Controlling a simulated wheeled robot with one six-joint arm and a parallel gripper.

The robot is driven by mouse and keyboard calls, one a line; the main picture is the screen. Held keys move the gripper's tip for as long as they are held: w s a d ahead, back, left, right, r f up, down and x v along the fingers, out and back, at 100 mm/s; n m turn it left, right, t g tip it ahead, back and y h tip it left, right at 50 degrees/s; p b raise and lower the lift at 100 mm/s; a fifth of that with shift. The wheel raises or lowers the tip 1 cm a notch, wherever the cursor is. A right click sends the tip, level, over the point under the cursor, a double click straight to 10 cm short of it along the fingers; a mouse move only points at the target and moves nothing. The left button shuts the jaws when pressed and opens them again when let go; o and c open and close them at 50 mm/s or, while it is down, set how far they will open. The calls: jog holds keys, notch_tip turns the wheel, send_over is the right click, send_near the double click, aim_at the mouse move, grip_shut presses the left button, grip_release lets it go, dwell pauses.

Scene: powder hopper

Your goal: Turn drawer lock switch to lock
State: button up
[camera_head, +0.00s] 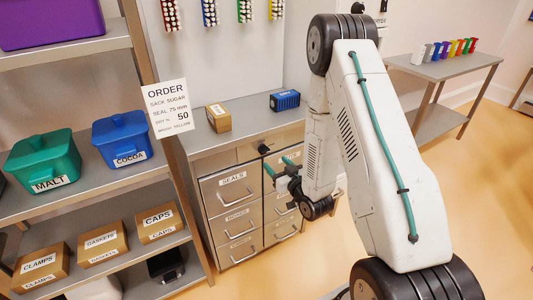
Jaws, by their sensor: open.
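A small black knob (263,149), which looks like the drawer lock switch, sits on the front strip of the grey drawer cabinet (210,193), just under the worktop. Its exact setting is too small to read. My gripper (279,167) is in front of the cabinet, just below and right of the knob. Its fingers are apart with nothing seen between them. It appears close to the knob but I cannot tell whether it touches. My gripper and arm hide part of the right-hand drawers. The drawers in view, including the one labelled SEALS (233,185), look shut.
A cardboard box (218,117) and a blue box (285,100) stand on the worktop. A shelf unit (126,190) with bins and cartons stands close on the left, with an order sign (170,109) on its post. Open floor (480,200) lies on the right.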

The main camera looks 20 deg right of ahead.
aim_at(266, 152)
jog(key=w, duration=0.7)
jog(key=shift+w+a+r, duration=0.2)
jog(key=shift+w+a, duration=0.1)
jog(key=shift+w, duration=0.1)
jog(key=c, duration=1)
